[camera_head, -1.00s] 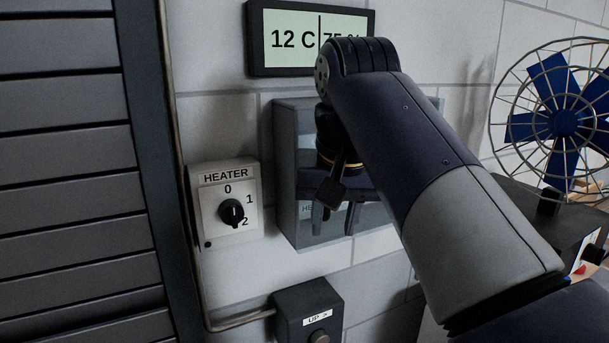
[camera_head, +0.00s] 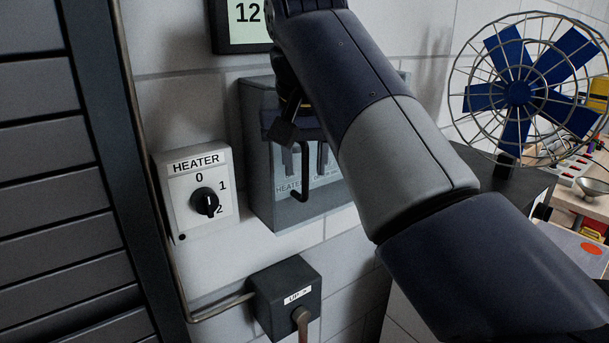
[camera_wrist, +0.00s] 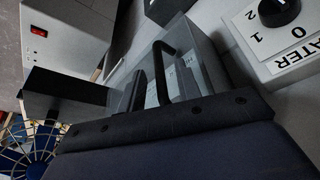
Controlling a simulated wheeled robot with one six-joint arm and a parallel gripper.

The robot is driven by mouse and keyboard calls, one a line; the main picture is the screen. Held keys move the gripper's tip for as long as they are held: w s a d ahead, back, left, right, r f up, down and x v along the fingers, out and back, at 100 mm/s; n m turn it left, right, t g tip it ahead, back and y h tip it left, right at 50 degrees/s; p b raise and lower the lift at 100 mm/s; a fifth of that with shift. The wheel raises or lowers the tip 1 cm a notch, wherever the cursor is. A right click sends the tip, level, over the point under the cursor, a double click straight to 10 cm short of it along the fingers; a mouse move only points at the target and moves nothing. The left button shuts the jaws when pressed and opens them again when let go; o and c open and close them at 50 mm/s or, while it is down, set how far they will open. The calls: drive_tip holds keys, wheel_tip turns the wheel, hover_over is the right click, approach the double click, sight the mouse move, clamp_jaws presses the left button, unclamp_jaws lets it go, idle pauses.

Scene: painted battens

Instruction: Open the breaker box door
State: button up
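The breaker box (camera_head: 257,170) is a grey wall box with a pale, glassy door front. Labels show low on it, one reading HEATER. A black bent bar (camera_head: 305,180), apparently its door handle, stands in front of the door, which looks closed. In the wrist view the bar (camera_wrist: 161,65) rises just past the dark palm edge, with the box (camera_wrist: 212,75) behind. My gripper (camera_head: 306,172) is in front of the door, at the bar. Its fingers look apart, one on each side of the bar; contact cannot be made out. My wrist hides the box's upper part.
A heater dial (camera_head: 204,201) is on the wall left of the box, beside a slatted shutter (camera_head: 60,190). A dark UP switch box (camera_head: 285,300) sits below. A caged blue fan (camera_head: 518,93) stands at right. A display (camera_head: 240,30) hangs above.

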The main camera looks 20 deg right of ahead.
sight(305, 166)
drive_tip(key=shift+x, duration=1.55)
clamp_jaws()
